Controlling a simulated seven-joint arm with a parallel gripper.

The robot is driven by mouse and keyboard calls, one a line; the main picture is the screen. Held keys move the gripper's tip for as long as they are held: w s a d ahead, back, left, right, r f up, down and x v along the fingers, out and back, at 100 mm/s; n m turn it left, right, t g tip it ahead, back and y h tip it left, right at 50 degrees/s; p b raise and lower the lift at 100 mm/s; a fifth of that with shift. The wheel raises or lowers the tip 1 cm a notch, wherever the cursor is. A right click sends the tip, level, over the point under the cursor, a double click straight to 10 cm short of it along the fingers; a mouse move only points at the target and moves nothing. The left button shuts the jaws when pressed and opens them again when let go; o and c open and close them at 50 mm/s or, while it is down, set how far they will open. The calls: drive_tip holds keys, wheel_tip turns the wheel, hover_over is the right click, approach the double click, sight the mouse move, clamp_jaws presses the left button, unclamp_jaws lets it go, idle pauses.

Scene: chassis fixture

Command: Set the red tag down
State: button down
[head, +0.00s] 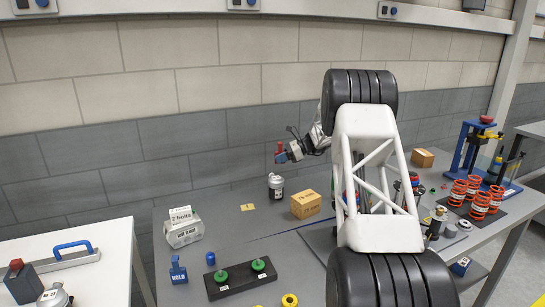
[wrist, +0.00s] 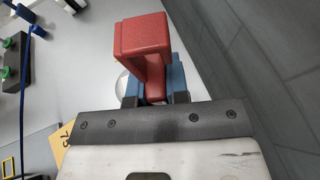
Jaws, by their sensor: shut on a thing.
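The red tag (wrist: 142,45) is a blocky red piece, held upright between the fingers of my gripper (wrist: 155,98) in the wrist view. Blue shows on both sides of its lower part, near the dark fingertips. In the head view the red tag (head: 280,147) is small, at the end of my gripper (head: 284,156), held above the back of the grey table (head: 225,230) near the wall. The lower end of the tag is hidden by the gripper.
A metal canister (head: 276,188) stands below my gripper. A cardboard box (head: 305,204), a flat yellow card (head: 247,207), a clear bin (head: 183,228), a blue HOLD tag (head: 178,271) and a black block with green knobs (head: 240,278) are nearby. Bare table lies between them.

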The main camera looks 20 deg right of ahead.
drive_tip(key=s+d+f+n+g, duration=0.1)
drive_tip(key=s+d+f+g, duration=0.1)
drive_tip(key=d, duration=0.4)
drive_tip(key=s+d+f+n+g, duration=0.2)
drive_tip(key=s+d+f, duration=0.1)
drive_tip(key=d, duration=0.3)
drive_tip(key=shift+s+d+f+y, duration=0.15)
drive_tip(key=shift+d+f+y, duration=0.05)
drive_tip(key=shift+y, duration=0.1)
drive_tip(key=shift+f, duration=0.25)
drive_tip(key=shift+f, duration=3.15)
drive_tip(key=shift+f, duration=0.6)
drive_tip(key=c, duration=1)
unclamp_jaws()
drive_tip(key=shift+c, duration=0.2)
drive_tip(key=shift+v, duration=3.9)
